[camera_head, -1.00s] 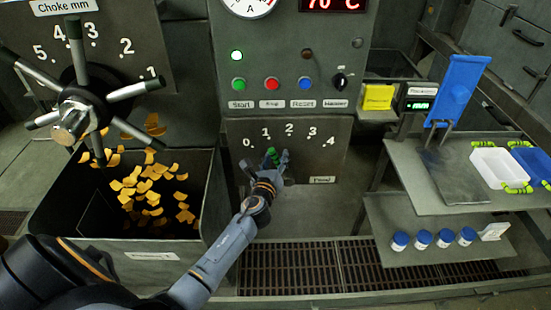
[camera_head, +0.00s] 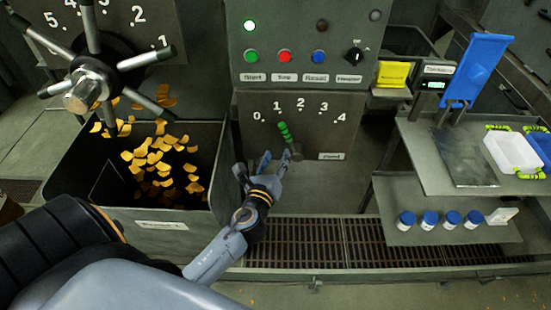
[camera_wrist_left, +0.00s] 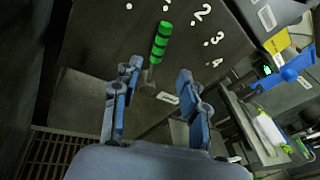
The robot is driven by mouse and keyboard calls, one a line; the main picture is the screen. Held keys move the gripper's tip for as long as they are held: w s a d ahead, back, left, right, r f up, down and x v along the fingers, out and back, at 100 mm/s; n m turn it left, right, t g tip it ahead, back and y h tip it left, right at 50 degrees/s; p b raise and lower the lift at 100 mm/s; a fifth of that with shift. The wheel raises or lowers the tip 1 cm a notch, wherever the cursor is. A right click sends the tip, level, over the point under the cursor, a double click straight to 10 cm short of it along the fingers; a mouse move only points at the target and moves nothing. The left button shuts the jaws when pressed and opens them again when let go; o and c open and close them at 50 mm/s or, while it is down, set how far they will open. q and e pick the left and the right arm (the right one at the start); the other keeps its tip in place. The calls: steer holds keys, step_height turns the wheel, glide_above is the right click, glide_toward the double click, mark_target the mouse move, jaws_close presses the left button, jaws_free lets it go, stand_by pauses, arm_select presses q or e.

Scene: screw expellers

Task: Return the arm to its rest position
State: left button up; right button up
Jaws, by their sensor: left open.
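My left arm (camera_head: 215,255) comes in from the lower left of the head view. Its gripper (camera_head: 275,163) is open and empty in front of the lower feed panel (camera_head: 328,108). A lever with a green ribbed grip (camera_head: 285,132) stands on that panel, pointing near the mark 1. The gripper is below and left of the grip, apart from it. In the left wrist view the two blue fingers (camera_wrist_left: 158,100) are spread wide, and the green grip (camera_wrist_left: 161,40) shows beyond them with nothing between the fingers. My right gripper is in neither view.
A bin with orange flakes (camera_head: 60,165) and a spoked handwheel (camera_head: 92,88) stand at the left, near my arm. At the right are a shelf (camera_head: 425,160) with a white tray (camera_head: 510,152), and a lower shelf with blue-capped jars (camera_head: 429,220). A floor grate (camera_head: 300,232) lies below.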

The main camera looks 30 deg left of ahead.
arm_select(q)
steer(key=shift+f, duration=0.1)
stand_by(0.4)
steer(key=s+d+f+n+g+h+b, duration=0.1)
steer(key=s+f+n+g, duration=0.2)
steer(key=f, duration=0.8)
steer(key=s+d+f+n+g+h+b, duration=0.15)
steer(key=s+f+n, duration=0.3)
steer(key=f, duration=0.65)
steer(key=s+d+f+n+g+h+b, duration=0.1)
steer(key=s+f+n+g, duration=0.25)
steer(key=f, duration=0.75)
steer(key=s+d+f+n+g+b, duration=0.1)
steer(key=s+f+n, duration=0.4)
steer(key=s, duration=0.6)
steer(key=s+d+f+n+g+h+b, duration=0.1)
steer(key=s+f+n+g, duration=0.2)
steer(key=s+f, duration=0.6)
steer(key=s+d+f+n+g+b, duration=0.1)
steer(key=s+f+n+g, duration=0.2)
steer(key=s, duration=0.9)
step_height(320, 180, down, 5)
steer(key=n, duration=0.3)
steer(key=shift+s+d+n, duration=0.15)
steer(key=shift+s+n, duration=0.2)
steer(key=shift+n, duration=0.05)
steer(key=shift+h, duration=0.25)
